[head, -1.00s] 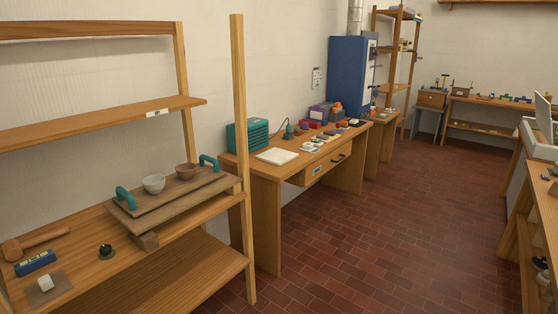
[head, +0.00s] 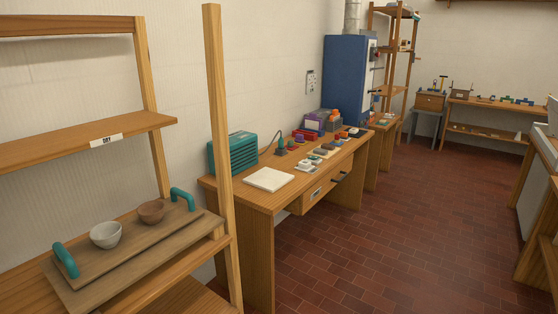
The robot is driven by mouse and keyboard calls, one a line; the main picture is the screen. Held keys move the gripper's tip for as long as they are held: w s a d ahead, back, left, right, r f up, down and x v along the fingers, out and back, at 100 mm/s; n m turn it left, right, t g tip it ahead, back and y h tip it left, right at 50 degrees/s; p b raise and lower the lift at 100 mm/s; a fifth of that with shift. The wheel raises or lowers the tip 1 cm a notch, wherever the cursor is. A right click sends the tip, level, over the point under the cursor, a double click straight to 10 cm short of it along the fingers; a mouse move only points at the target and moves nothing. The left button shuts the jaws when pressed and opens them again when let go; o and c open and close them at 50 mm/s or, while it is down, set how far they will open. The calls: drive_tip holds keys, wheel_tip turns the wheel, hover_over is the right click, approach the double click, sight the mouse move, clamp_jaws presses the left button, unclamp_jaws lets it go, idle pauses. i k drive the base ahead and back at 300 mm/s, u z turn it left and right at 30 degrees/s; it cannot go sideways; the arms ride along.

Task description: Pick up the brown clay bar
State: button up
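I cannot make out a brown clay bar for certain in the head view. Several small items, some dark or brownish, lie on the wooden desk (head: 262,198) in the middle, but they are too small to tell apart. My gripper is not in view.
A wooden shelf rack with an upright post (head: 219,150) stands at the near left. It holds a board with teal handles (head: 66,260), a grey bowl (head: 106,235) and a brown bowl (head: 151,211). A blue cabinet (head: 344,80) stands farther back. The brick floor (head: 400,220) is open at right.

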sight(326, 145)
drive_tip(key=z, duration=0.15)
drive_tip(key=i, duration=1.5)
drive_tip(key=z, duration=0.15)
